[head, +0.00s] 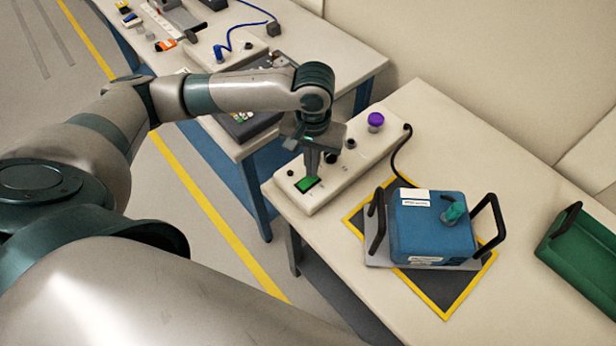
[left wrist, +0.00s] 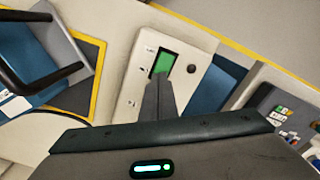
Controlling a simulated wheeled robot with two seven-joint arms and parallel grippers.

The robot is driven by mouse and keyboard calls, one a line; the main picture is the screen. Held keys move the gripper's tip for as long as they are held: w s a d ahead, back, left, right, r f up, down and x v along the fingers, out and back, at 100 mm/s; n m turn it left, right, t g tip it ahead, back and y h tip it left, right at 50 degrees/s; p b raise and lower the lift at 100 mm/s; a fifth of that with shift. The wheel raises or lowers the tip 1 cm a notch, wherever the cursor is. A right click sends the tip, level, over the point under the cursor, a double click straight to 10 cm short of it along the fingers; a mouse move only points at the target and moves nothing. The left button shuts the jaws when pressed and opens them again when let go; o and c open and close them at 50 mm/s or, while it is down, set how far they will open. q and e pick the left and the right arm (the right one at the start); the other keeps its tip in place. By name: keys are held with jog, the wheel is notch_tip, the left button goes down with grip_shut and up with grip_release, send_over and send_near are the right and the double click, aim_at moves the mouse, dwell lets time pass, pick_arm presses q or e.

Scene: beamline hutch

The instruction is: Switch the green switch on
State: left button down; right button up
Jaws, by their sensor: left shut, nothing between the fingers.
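The green switch (head: 307,184) is a small green rocker at the near end of a cream control panel (head: 350,166) on the table. It also shows in the left wrist view (left wrist: 163,63), just beyond the fingertips. My left gripper (head: 310,172) points down over the switch with its fingers shut and empty. In the left wrist view the closed fingers (left wrist: 157,82) overlap the switch's lower edge. I cannot tell whether they touch it. My right gripper is not in view.
The panel also carries a purple knob (head: 376,121) and small black knobs. A blue box with black handles (head: 432,228) stands right of it on a yellow-edged mat (head: 443,312). A green tray (head: 582,250) lies at the far right. Another table with devices stands behind left.

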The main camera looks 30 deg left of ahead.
pick_arm(q)
jog(key=shift+f, duration=0.85)
dwell(0.8)
jog(key=shift+r, duration=0.1)
notch_tip(320, 180, up, 7)
jog(key=p, duration=0.9)
jog(key=shift+p, duration=0.4)
dwell(0.6)
